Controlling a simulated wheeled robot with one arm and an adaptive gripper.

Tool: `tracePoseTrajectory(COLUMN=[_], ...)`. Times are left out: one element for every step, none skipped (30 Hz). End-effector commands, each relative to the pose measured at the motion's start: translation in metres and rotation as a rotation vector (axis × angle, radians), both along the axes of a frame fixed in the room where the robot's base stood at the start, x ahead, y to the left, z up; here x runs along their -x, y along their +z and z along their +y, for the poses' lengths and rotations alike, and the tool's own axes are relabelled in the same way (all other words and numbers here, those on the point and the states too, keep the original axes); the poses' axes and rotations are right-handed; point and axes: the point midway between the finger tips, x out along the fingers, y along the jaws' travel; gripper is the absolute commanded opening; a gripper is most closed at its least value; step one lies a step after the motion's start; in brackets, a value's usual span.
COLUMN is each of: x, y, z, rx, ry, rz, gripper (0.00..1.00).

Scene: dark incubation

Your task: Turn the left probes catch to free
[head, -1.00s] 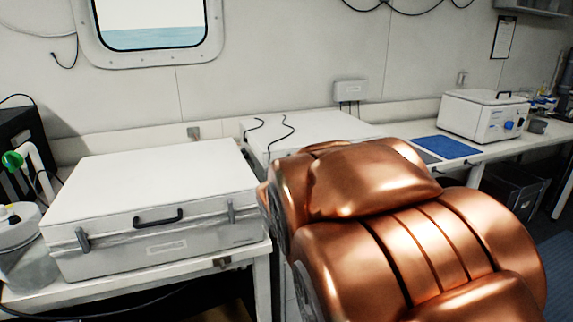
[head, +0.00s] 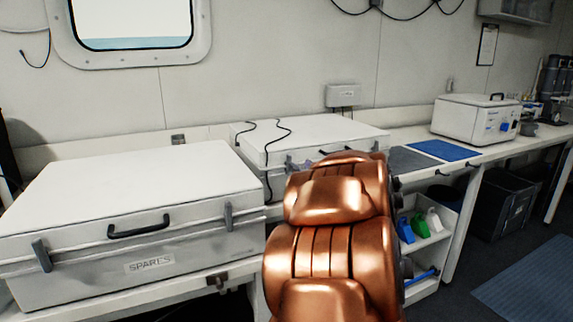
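A white-lidded case (head: 325,130) stands on the bench in the middle. My copper-coloured arm covers much of its front, so no label on it can be read and I cannot tell whether it is the probes case. A small greyish part shows on its front just left of my arm; I cannot tell whether it is a catch or how it is turned. A similar case labelled SPARES (head: 130,190) stands at the left, with a grey catch (head: 41,255) at its left and another (head: 228,216) at its right. My gripper is not visible.
Two black cables lie over the middle case's lid, and one hangs down its front. Right of it lie a grey mat and a blue mat (head: 445,150), then a white box device (head: 475,118). A shelf below holds several coloured bottles.

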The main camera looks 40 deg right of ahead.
Motion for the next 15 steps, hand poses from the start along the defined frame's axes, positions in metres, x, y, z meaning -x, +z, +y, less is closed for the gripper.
tracePoseTrajectory(x=[0.000,0.000,-0.002,-0.003,-0.005,-0.009,-0.012,-0.015,-0.021,-0.025,-0.028,-0.034,-0.038,-0.042,-0.047], y=[-0.001,-0.001,-0.001,-0.001,0.000,0.000,0.001,0.001,0.001,0.000,0.000,-0.001,-0.001,-0.001,0.000], z=[-0.001,-0.002,-0.002,-0.003,-0.005,-0.006,-0.008,-0.009,-0.011,-0.012,-0.014,-0.016,-0.017,-0.018,-0.020], rx=[0.000,-0.001,-0.001,-0.001,0.000,0.000,0.001,0.002,0.002,0.002,0.001,0.000,-0.001,-0.001,0.000], ry=[0.006,0.009,0.011,0.011,0.011,0.010,0.009,0.009,0.008,0.008,0.007,0.007,0.008,0.008,0.009], rz=[-0.005,-0.008,-0.009,-0.010,-0.011,-0.010,-0.010,-0.010,-0.009,-0.009,-0.008,-0.007,-0.008,-0.008,-0.009], gripper=[0.40,0.40,0.40,0.40,0.40,0.40,0.40,0.40,0.40,0.40,0.40,0.40,0.40,0.40,0.40])
